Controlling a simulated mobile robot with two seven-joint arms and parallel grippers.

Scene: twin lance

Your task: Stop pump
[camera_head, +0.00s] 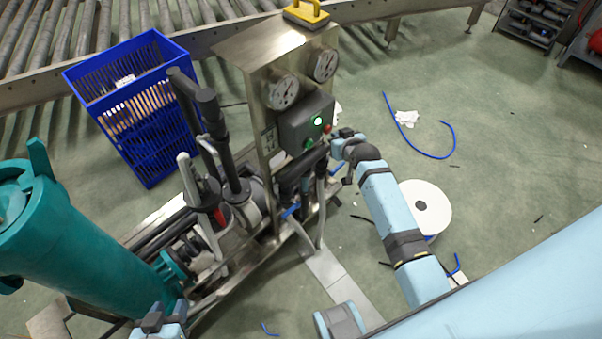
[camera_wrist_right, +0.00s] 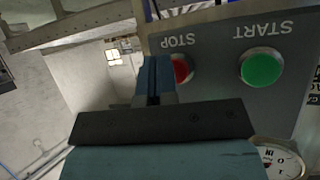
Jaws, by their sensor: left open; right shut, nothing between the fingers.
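The dark control box (camera_head: 305,125) is mounted on the steel pump stand. It carries a red stop button (camera_head: 327,129), a green start button (camera_head: 309,143) and a lit green lamp (camera_head: 317,120). My right gripper (camera_head: 335,147) is shut and empty, just right of the box. In the right wrist view its closed fingers (camera_wrist_right: 153,77) cover the left part of the stop button (camera_wrist_right: 181,69); the start button (camera_wrist_right: 263,67) is clear to the right. I cannot tell whether the fingers touch the stop button. My left gripper (camera_head: 160,318) is open at the bottom edge.
Two pressure gauges (camera_head: 282,92) sit above the box. A teal pump cylinder (camera_head: 75,245) stands at the left, a blue crate (camera_head: 135,105) behind. A white reel (camera_head: 424,208) and a blue hose (camera_head: 420,151) lie on the floor at right, which is mostly open.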

